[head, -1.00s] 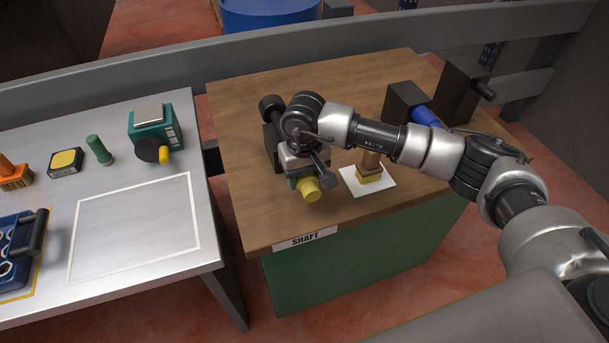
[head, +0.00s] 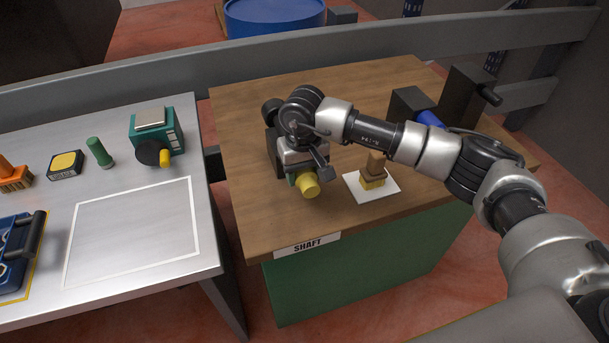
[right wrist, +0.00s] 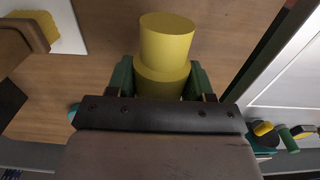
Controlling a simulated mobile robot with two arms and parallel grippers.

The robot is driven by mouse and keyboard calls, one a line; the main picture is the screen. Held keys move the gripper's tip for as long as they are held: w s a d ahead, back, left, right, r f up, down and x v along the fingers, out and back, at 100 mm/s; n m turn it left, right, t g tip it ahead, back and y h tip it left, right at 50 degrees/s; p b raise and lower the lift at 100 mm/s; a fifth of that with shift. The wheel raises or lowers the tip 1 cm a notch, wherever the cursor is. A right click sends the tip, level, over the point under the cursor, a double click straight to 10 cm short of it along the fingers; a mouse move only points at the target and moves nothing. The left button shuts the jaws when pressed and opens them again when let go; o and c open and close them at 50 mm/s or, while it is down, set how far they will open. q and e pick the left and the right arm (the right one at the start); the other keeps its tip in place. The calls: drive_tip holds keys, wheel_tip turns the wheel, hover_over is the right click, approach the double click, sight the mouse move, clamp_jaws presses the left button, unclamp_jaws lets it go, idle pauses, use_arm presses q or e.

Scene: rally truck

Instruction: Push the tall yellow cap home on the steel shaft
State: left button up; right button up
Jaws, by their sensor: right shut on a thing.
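The tall yellow cap (head: 307,184) is a stepped cylinder, low over the wooden bench in front of a dark block (head: 271,145). My right gripper (head: 302,178) is shut on it. In the right wrist view the cap (right wrist: 166,45) sits between the green finger pads of the gripper (right wrist: 160,82), its narrower end pointing away from the palm. The steel shaft cannot be made out; the gripper and cap cover the front of the dark block. I cannot tell whether the cap touches the shaft. My left gripper is out of view.
A brush (head: 374,172) stands on a white sheet (head: 388,193) right of the cap. Dark blocks, one with a blue part (head: 428,118), stand at the back right. A "SHAFT" label (head: 307,245) marks the bench's front edge. A metal table (head: 210,255) lies left across a gap.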

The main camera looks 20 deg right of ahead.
drive_tip(key=shift+w+b, duration=1.75)
drive_tip(key=shift+w, duration=0.45)
drive_tip(key=o, duration=1.4)
drive_tip(key=shift+c, duration=0.2)
drive_tip(key=shift+r, duration=0.1)
